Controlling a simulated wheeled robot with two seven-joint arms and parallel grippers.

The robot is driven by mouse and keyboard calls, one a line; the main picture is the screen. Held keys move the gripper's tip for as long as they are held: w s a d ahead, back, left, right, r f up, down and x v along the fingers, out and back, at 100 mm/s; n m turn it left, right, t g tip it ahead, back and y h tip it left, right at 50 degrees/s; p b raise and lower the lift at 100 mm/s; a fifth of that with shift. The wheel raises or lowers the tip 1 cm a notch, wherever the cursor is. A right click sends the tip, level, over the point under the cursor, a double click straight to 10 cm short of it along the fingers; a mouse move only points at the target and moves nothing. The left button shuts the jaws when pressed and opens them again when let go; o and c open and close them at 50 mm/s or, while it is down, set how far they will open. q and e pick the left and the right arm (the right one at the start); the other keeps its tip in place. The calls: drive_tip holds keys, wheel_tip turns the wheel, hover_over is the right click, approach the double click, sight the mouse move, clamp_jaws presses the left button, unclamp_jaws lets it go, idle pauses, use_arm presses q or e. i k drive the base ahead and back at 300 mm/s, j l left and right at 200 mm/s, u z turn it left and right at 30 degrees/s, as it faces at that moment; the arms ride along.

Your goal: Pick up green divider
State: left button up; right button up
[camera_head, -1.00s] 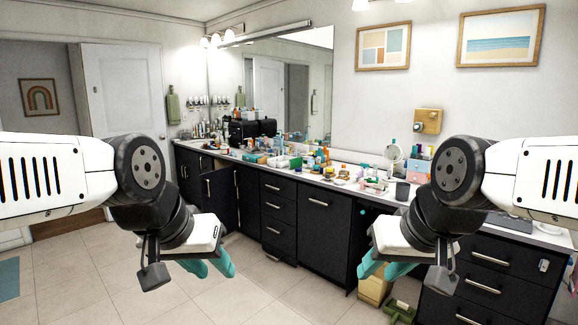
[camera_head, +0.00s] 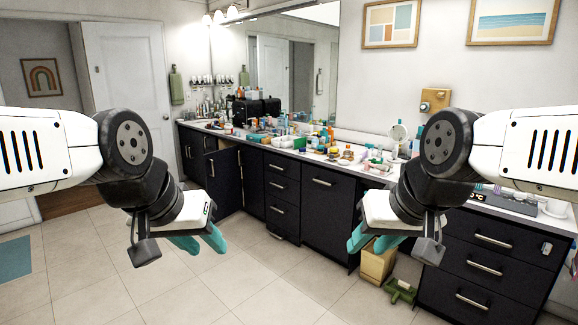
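I cannot pick out a green divider for certain. A small teal-green box (camera_head: 257,138) sits among the clutter on the counter, and a green object (camera_head: 400,291) lies on the floor by the right-hand drawers; both are too small to identify. My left gripper (camera_head: 200,243) has teal fingers that are apart and empty, in the air in front of the cabinets. My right gripper (camera_head: 376,242) is likewise open and empty, in the air, covering part of the cabinet front. Both grippers are well short of the counter.
The long counter (camera_head: 345,165) carries many bottles, jars and boxes in front of a mirror (camera_head: 290,75). A tan bin (camera_head: 377,264) stands on the floor under the counter. A cabinet door (camera_head: 225,182) at left stands open. The tiled floor (camera_head: 230,290) between is clear.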

sight(297, 143)
drive_tip(key=i+l, duration=0.1)
drive_tip(key=i, duration=4.9)
drive_tip(key=j, duration=0.1)
